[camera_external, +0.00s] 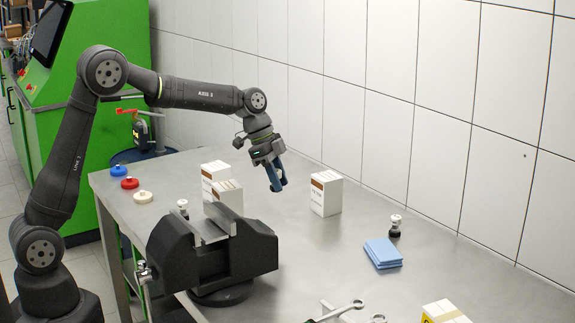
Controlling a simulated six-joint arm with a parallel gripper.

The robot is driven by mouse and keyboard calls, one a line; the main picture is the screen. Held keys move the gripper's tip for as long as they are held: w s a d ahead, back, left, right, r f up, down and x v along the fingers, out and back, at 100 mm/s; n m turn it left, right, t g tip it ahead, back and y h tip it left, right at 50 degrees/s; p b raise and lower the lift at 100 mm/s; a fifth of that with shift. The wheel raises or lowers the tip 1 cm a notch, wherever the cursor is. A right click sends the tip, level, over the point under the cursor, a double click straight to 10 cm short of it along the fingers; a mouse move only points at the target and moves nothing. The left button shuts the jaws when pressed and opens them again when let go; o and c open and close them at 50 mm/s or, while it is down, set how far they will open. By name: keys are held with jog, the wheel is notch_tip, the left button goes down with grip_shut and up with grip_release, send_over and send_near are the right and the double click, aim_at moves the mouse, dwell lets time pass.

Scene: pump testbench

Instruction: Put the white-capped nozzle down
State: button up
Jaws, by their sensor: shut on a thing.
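My gripper (276,184) hangs over the table between the vise and a white carton, fingers pointing down. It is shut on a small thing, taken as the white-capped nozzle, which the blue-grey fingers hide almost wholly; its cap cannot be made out. A small pale-topped fitting on a dark base (396,226) stands upright on the table to the right. Another small metallic fitting (183,207) shows behind the vise's left side.
A black vise (255,247) stands at the front left of the grey table (330,250). White cartons (326,193) stand behind it. Blue folded cloths (383,253) lie right. Blue, red and cream discs (143,197) lie at the left edge. Wrenches (345,309) lie in front.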

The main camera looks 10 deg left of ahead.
send_over(278, 210)
jog(key=a, duration=0.1)
notch_tip(278, 210, down, 7)
jog(key=shift+a+r, duration=0.1)
jog(key=shift+a, duration=0.05)
jog(key=shift+f, duration=2.05)
jog(key=shift+f, duration=0.15)
jog(key=o, duration=1)
jog(key=v, duration=1.2)
jog(key=shift+a, duration=0.15)
